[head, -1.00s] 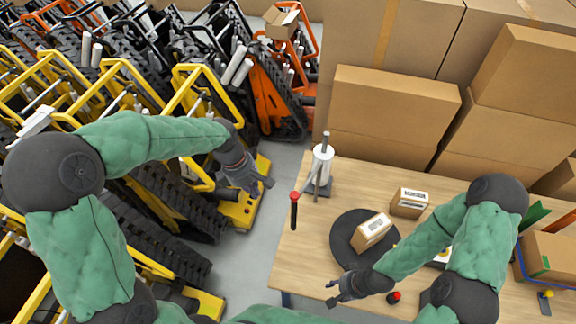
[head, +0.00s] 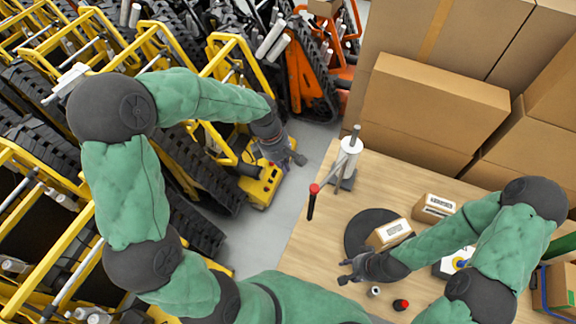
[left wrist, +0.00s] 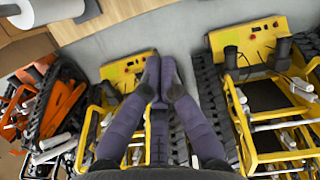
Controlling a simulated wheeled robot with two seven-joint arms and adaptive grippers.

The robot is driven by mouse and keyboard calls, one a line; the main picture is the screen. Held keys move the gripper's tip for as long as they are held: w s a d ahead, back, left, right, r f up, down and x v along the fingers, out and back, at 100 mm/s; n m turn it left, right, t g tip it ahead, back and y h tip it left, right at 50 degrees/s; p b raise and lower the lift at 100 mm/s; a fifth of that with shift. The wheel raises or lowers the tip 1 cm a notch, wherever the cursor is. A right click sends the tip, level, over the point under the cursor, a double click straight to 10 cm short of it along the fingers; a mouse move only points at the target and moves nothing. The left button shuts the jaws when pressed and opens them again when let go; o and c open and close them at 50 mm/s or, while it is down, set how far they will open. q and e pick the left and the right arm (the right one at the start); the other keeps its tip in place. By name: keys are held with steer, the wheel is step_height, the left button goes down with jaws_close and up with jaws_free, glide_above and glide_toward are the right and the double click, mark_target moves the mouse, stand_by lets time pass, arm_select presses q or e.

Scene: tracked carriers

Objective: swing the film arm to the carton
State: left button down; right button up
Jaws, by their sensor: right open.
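The film stand (head: 348,160), a post with a white roll, is at the table's far left corner. A film arm reaches from it towards a black handle with a red top (head: 313,202) at the left edge. The roll (left wrist: 50,10) also shows at upper left in the left wrist view. A brown carton (head: 390,234) sits on a dark round turntable (head: 357,232), partly behind my right arm. My right gripper (head: 345,271) is open and empty at the turntable's near edge.
Another carton (head: 433,208) lies behind the turntable. A small cylinder (head: 375,291) and a red knob (head: 401,304) are near the front edge. Yellow tracked carriers (head: 262,185) crowd the left; big boxes (head: 435,100) stack behind the table. Grey floor (head: 258,235) lies between.

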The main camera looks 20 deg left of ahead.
arm_select(q)
steer(key=d+f+p, duration=0.2)
steer(key=d+f, duration=0.3)
steer(key=f, duration=0.2)
steer(key=shift+w+d+f, duration=0.35)
steer(key=shift+f, duration=0.05)
steer(key=shift+d, duration=0.1)
